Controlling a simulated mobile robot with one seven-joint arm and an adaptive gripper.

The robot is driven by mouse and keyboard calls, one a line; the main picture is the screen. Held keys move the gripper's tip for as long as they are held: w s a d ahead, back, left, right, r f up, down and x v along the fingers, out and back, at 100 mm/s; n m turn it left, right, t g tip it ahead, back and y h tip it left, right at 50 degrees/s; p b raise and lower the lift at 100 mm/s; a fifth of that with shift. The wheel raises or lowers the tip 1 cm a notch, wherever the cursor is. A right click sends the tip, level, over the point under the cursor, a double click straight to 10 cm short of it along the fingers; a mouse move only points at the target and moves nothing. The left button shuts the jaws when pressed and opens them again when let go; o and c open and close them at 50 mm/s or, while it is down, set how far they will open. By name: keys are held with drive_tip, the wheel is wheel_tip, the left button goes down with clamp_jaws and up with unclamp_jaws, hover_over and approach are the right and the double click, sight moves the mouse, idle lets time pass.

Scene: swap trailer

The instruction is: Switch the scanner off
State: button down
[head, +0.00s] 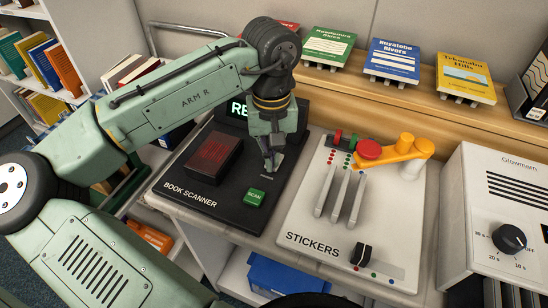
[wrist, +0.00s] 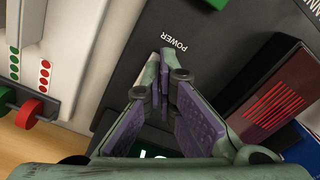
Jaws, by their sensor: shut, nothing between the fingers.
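The black book scanner (head: 215,205) lies on the counter, with a green SCAN button (head: 255,197) and a dark block with a red-lit window (head: 212,155). My gripper (head: 270,166) is shut and empty, pointing down at the right part of the scanner. In the wrist view the fingertips (wrist: 163,62) are together right beside the POWER label (wrist: 174,43). The power switch is not clearly seen; the fingers may hide it. I cannot tell whether the tips touch the panel.
The white STICKERS panel (head: 300,225) with sliders, a red knob (head: 369,149) and an orange lever (head: 405,148) is close on the right. A white heater-like box (head: 500,220) stands further right. Books on stands (head: 393,62) line the back ledge.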

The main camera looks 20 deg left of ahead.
drive_tip(key=shift+f, duration=0.15)
wheel_tip(320, 180, up, 7)
drive_tip(key=p, duration=0.6)
idle(0.3)
drive_tip(key=shift+s, duration=0.1)
idle(0.4)
